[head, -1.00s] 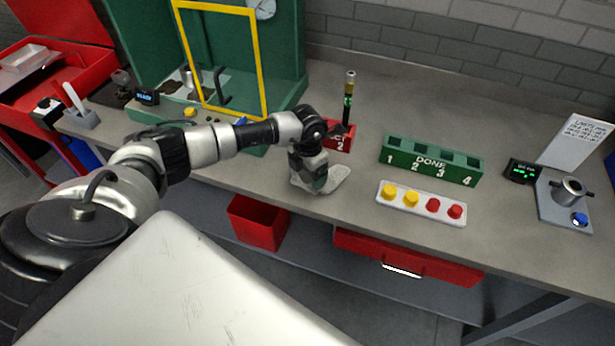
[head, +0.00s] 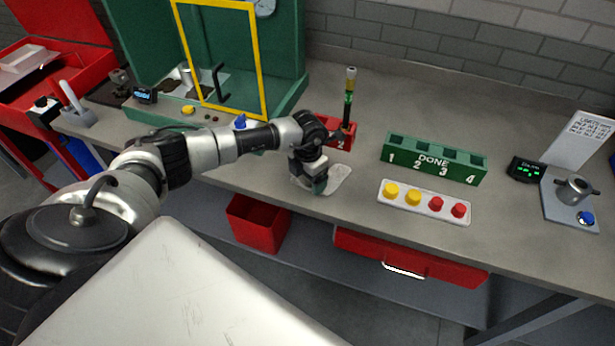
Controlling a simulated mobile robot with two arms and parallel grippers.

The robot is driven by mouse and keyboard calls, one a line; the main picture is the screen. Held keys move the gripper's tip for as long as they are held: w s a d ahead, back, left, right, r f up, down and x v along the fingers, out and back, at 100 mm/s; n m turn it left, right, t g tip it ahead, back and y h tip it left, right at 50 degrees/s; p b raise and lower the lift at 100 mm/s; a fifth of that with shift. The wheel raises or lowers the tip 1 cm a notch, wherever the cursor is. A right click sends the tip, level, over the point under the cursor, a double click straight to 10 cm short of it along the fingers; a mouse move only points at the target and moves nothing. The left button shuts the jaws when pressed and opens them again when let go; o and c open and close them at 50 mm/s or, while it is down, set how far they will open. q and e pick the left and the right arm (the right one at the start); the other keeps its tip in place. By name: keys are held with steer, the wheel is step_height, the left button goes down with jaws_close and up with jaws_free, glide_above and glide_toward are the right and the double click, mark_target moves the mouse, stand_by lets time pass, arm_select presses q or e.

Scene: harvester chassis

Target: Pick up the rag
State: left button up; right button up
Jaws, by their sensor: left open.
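I cannot tell whether the fingertips touch the cloth. My right gripper is not in view.
Just behind the rag stands a red rack (head: 340,138) with an upright tube (head: 348,95). A green DONE rack (head: 432,160) and a tray of yellow and red caps (head: 425,201) lie to the right. A red bin (head: 258,223) is below the bench edge.

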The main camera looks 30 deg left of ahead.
arm_select(q)
steer(key=c, duration=1.4)
step_height(320, 180, up, 12)
steer(key=p, duration=0.8)
